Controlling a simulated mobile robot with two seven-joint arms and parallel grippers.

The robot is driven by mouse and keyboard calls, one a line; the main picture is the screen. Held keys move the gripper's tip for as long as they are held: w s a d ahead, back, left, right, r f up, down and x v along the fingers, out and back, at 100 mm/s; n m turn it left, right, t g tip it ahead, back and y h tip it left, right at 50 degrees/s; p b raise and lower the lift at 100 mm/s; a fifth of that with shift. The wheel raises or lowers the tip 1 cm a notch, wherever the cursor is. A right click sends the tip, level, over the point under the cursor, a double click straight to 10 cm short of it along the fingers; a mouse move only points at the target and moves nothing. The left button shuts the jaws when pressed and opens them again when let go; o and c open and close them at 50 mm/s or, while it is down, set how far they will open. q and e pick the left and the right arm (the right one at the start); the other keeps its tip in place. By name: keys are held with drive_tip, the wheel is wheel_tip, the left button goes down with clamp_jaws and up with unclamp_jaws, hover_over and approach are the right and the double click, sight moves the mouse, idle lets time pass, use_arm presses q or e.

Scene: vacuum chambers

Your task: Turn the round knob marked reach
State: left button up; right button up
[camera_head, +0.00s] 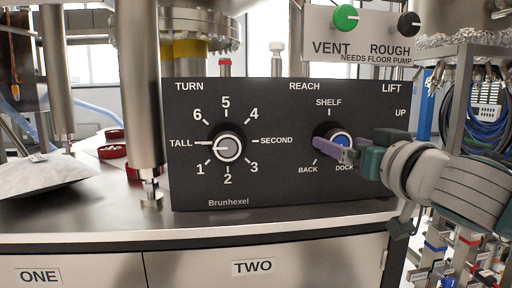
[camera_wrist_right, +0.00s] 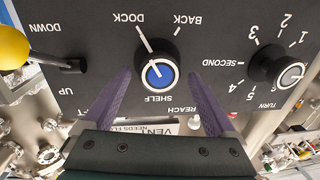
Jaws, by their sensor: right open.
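The reach knob (camera_head: 341,139) is a round black knob with a blue centre, on the right part of the black panel under the word REACH. It also shows in the right wrist view (camera_wrist_right: 157,74), upside down, where its white mark appears to line up with DOCK. My right gripper (camera_head: 318,147) comes in from the right in the head view and partly covers the knob's lower part. In the wrist view its purple fingers (camera_wrist_right: 158,76) are open, one on each side of the knob, with gaps; nothing is held. My left gripper is not in view.
The turn knob (camera_head: 229,147), with a white centre, sits left on the same panel. The yellow-tipped lift lever (camera_wrist_right: 14,48) stands close beside the knob in the wrist view. Green vent (camera_head: 346,17) and black rough (camera_head: 408,24) knobs are above. A steel post (camera_head: 142,90) stands left.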

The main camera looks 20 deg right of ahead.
drive_tip(key=shift+w+d, duration=0.2)
drive_tip(key=shift+w, duration=0.8)
drive_tip(key=shift+c, duration=0.3)
drive_tip(key=c, duration=1.3)
